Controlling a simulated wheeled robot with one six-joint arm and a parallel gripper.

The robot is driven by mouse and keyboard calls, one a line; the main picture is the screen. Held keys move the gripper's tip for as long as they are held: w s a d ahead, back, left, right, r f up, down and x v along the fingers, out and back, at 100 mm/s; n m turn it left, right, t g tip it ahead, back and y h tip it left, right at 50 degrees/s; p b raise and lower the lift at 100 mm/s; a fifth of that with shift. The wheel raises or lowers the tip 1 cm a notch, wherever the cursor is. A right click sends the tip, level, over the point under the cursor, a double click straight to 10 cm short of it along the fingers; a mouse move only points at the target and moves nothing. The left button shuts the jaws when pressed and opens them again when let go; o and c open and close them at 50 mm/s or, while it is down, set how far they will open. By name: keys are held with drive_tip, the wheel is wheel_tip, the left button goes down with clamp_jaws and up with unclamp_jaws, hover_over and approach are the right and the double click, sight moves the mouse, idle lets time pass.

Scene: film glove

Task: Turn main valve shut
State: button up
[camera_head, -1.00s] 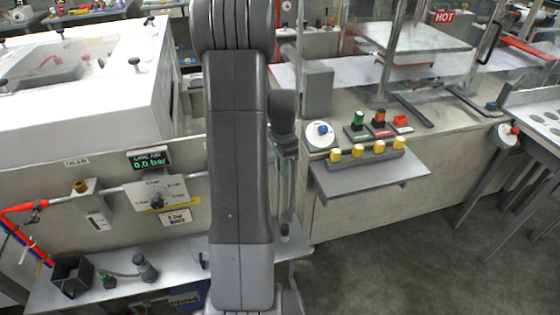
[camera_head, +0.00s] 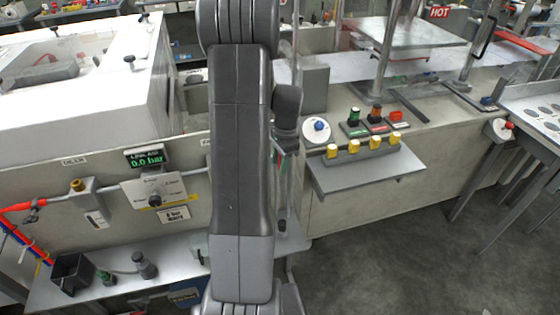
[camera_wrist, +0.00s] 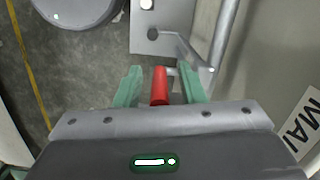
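A red lever handle (camera_wrist: 159,86) shows in the wrist view, on a fitting by a grey pipe (camera_wrist: 222,38). A sign at the right edge reads "MAI" (camera_wrist: 300,125), the rest cut off. My gripper (camera_wrist: 160,88) is open, with one green finger on each side of the red handle. A gap shows between the handle and each finger. In the head view my arm hides most of the gripper and the valve. A display (camera_head: 147,157) reading 0.0 bar and a regulator dial plate (camera_head: 154,190) stand left of my arm.
A low shelf (camera_head: 200,262) below the dial plate holds a dark box (camera_head: 72,272) and small fittings. A button shelf (camera_head: 365,172) juts out right of my arm. A press with a HOT sign (camera_head: 439,12) stands behind. The floor at lower right is clear.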

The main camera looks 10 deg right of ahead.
wheel_tip(320, 180, up, 14)
drive_tip(key=d+b, duration=0.1)
drive_tip(key=shift+w+d+f+b, duration=0.15)
drive_tip(key=shift+d+b, duration=0.15)
drive_tip(key=shift+d, duration=0.05)
idle(0.4)
drive_tip(key=f, duration=0.4)
drive_tip(key=a+f+p, duration=0.1)
drive_tip(key=f, duration=0.9)
drive_tip(key=shift+s+a, duration=0.2)
drive_tip(key=shift+a, duration=0.15)
drive_tip(key=shift+r, duration=0.1)
drive_tip(key=shift+r, duration=0.1)
